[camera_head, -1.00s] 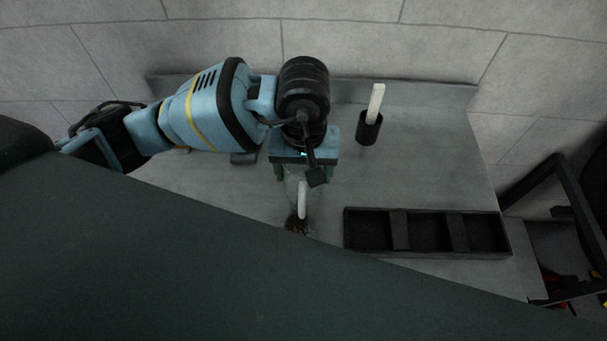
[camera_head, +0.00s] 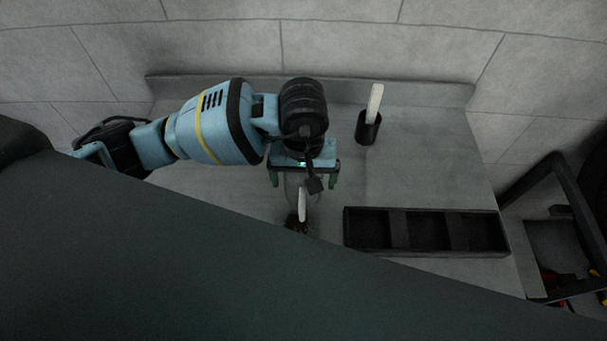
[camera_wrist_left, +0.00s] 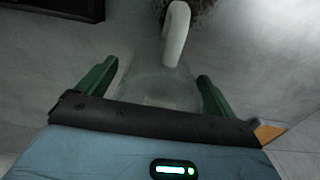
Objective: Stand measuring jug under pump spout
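A clear measuring jug (camera_wrist_left: 158,88) with a white handle (camera_wrist_left: 175,35) is in the left wrist view. In the head view the white handle (camera_head: 302,205) shows below my left gripper, and the clear body is faint. My left gripper (camera_head: 303,181) is open. Its green fingers (camera_wrist_left: 157,88) stand on either side of the jug, apart from each other; whether either touches the glass I cannot tell. A brown, rough patch (camera_head: 294,224) lies by the handle. I cannot make out a pump spout. My right gripper is not in view.
A black three-compartment tray (camera_head: 398,232) lies on the grey bench to the right. A black cup (camera_head: 367,130) with a white upright piece (camera_head: 375,102) stands behind it. The bench between cup and tray is clear. A dark frame (camera_head: 565,180) stands at the far right.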

